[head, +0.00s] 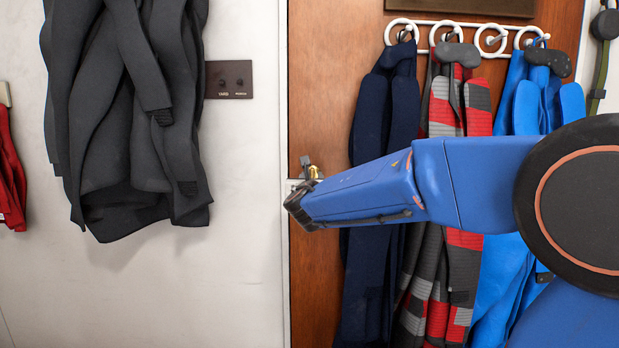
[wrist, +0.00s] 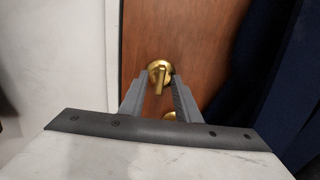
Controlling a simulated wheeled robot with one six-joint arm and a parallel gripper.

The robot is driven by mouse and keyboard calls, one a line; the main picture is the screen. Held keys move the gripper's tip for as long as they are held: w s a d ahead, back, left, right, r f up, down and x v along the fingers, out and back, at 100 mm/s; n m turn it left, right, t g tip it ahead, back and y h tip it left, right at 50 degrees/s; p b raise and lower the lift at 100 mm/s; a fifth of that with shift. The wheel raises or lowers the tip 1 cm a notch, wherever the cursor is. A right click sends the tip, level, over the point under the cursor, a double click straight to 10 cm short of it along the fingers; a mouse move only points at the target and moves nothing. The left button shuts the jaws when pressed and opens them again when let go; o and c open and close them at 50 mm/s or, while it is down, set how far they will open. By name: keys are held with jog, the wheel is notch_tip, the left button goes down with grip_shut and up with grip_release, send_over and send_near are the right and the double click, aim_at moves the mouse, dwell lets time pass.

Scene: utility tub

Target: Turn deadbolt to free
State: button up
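The deadbolt's brass thumb-turn (wrist: 159,77) is on the brown wooden door (wrist: 190,40), near its left edge. In the wrist view its lever hangs roughly vertical from a round brass plate. My gripper (wrist: 160,82) is open, with one grey finger on each side of the lever. Gaps show between the fingers and the lever; I cannot tell how far the tips are from the door. In the head view a small brass part (head: 316,172) shows just above the end of my arm, which hides most of the lock area.
A second brass fitting (wrist: 169,116) sits below the thumb-turn, partly hidden by my gripper. Navy (head: 370,120), grey-and-red (head: 445,110) and blue (head: 572,105) garments hang from a white hook rail on the door. A dark grey coat (head: 130,110) hangs on the white wall at left.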

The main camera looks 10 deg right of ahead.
jog(key=shift+x, duration=1)
grip_shut()
